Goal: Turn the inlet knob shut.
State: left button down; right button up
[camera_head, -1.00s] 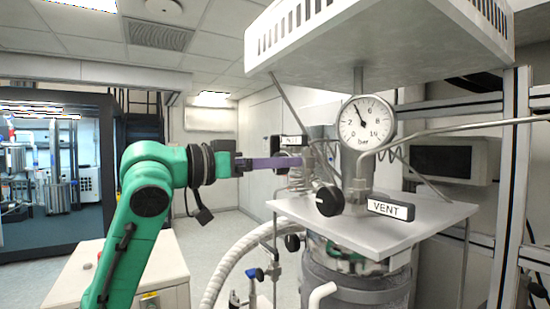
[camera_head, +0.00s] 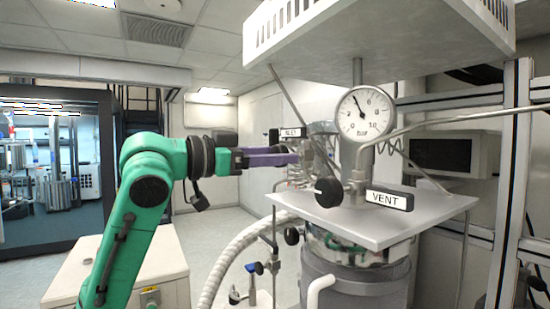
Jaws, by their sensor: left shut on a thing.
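The INLET label (camera_head: 291,132) shows on the far left side of the reactor top. My left gripper (camera_head: 294,158) reaches in from the left, level, just below this label. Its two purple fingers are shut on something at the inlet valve. The inlet knob itself is hidden by the fingers, so its turn angle cannot be told. The black vent knob (camera_head: 327,192) stands nearer, beside the VENT label (camera_head: 389,200), clear of the gripper. The pressure gauge (camera_head: 366,114) stands above, its needle pointing up and left. My right gripper is not in view.
A flat metal plate (camera_head: 415,220) carries the fittings on the reactor vessel (camera_head: 362,290). A slotted hood (camera_head: 390,35) hangs above. A bent pipe (camera_head: 450,121) runs right from the gauge post. A ribbed white hose (camera_head: 235,262) curves below the gripper. Free air lies left of the reactor.

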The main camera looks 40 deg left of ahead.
pick_arm(q)
jog(key=m+b, duration=0.1)
jog(key=m, duration=1.2)
jog(key=shift+f+m+b, duration=0.1)
jog(key=shift+m+b, duration=0.2)
jog(key=shift+d, duration=0.1)
dwell(0.3)
jog(key=shift+c, duration=1.3)
grip_release()
jog(key=b+v, duration=0.5)
jog(key=v, duration=0.9)
jog(key=shift+s, duration=0.3)
